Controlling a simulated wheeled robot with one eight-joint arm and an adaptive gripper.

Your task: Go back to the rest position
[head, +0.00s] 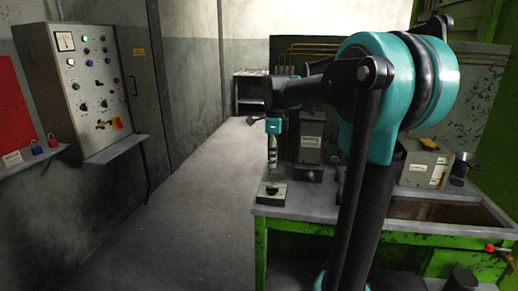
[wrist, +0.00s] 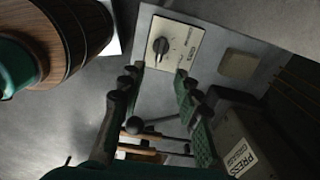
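My gripper (head: 272,168) hangs pointing down above the left end of the green workbench (head: 340,226) in the head view. In the wrist view its two fingers (wrist: 158,78) are apart with nothing between them, so it is open. Past the fingertips is a small box with a black rotary knob (wrist: 160,46) on a pale label plate. In the head view this switch box (head: 271,193) sits on the bench's left front corner, just below my gripper. The fingertips look apart from it, though the exact gap is hard to judge.
A beige box (head: 425,166) stands further right on the bench. A control panel (head: 90,85) hangs on the left wall. The floor (head: 190,215) left of the bench is clear.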

